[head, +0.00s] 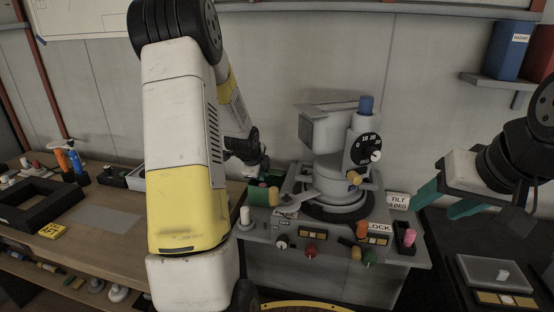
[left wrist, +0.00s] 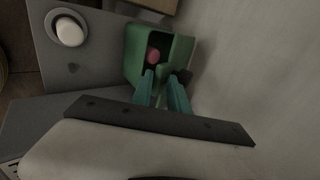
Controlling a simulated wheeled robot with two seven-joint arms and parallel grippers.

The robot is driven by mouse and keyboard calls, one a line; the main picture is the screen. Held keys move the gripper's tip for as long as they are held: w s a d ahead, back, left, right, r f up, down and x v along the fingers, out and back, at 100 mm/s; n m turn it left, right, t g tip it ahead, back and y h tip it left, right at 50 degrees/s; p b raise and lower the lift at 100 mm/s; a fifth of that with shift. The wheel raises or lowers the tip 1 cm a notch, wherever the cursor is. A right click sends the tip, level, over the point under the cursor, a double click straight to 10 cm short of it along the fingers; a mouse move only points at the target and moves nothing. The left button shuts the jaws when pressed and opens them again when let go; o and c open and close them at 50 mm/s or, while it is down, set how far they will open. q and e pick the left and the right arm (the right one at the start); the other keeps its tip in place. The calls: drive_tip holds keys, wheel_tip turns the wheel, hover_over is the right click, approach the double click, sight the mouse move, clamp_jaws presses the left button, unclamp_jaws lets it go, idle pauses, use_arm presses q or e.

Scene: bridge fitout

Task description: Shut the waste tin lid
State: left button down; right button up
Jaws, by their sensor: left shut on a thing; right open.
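The waste tin appears to be the green box (left wrist: 135,45) in the left wrist view, its open side showing a dark inside and a pink round thing (left wrist: 153,55). In the head view the green tin (head: 258,196) sits at the left end of the grey console. My left gripper (left wrist: 163,78) is at the tin, its teal fingers shut on a small green part that looks like the lid's edge or tab. The lid's full outline is hard to make out. My right gripper (head: 432,210) is open and empty, right of the console.
The grey console (head: 325,235) carries a tall sight instrument (head: 325,150), a white knob (head: 245,216) and several coloured knobs. A wooden bench (head: 110,240) with a black tray (head: 40,205) lies left. A dark case (head: 495,275) stands at the lower right.

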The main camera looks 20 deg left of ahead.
use_arm(q)
drive_tip(key=shift+t, duration=0.7)
drive_tip(key=f, duration=0.1)
drive_tip(key=s+f, duration=0.1)
drive_tip(key=f, duration=0.2)
drive_tip(key=shift+s+f, duration=0.35)
drive_tip(key=shift+s, duration=0.05)
drive_tip(key=shift+f+t, duration=0.6)
drive_tip(key=shift+f, duration=0.1)
drive_tip(key=shift+r, duration=0.15)
drive_tip(key=c, duration=1.5)
unclamp_jaws()
drive_tip(key=shift+w, duration=0.15)
drive_tip(key=v, duration=0.7)
drive_tip(key=shift+s+d+r, duration=0.1)
drive_tip(key=shift+s+r, duration=0.15)
drive_tip(key=shift+s, duration=0.1)
